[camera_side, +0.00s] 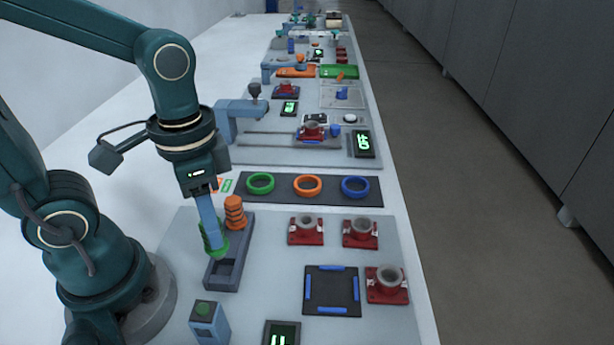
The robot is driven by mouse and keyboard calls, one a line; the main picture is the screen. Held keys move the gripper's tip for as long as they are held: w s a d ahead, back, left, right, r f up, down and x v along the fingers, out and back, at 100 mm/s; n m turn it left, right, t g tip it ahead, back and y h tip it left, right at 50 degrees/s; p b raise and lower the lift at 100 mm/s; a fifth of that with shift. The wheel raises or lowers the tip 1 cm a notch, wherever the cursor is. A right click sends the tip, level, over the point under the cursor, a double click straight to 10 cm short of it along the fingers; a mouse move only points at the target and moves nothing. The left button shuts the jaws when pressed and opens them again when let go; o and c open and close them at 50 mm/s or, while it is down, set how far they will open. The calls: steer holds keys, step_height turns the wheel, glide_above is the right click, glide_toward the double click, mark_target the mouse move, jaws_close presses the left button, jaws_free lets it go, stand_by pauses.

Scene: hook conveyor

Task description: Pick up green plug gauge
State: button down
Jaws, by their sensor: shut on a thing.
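The green plug gauge (218,251) is at the middle of a dark grey holder tray (229,276), directly under my gripper. My gripper (213,233) points down with its blue fingers shut on the green plug gauge. The fingers cover part of the gauge, and I cannot tell whether its base still touches the tray. An orange plug gauge (235,213) stands upright at the far end of the same tray, close to the right of my fingers.
Green (260,184), orange (307,186) and blue (355,187) rings lie on a dark strip behind. Red fixtures with grey cups (306,229) and a black square frame (332,291) stand to the right. A blue post (209,322) with a green button is in front.

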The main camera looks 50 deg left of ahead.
steer(key=a+r+n, duration=0.3)
steer(key=a+r, duration=0.5)
steer(key=a, duration=0.4)
steer(key=w+d, duration=0.7)
steer(key=w, duration=0.3)
steer(key=shift+w+d+f, duration=0.25)
steer(key=shift+w, duration=0.15)
steer(key=shift+s, duration=0.15)
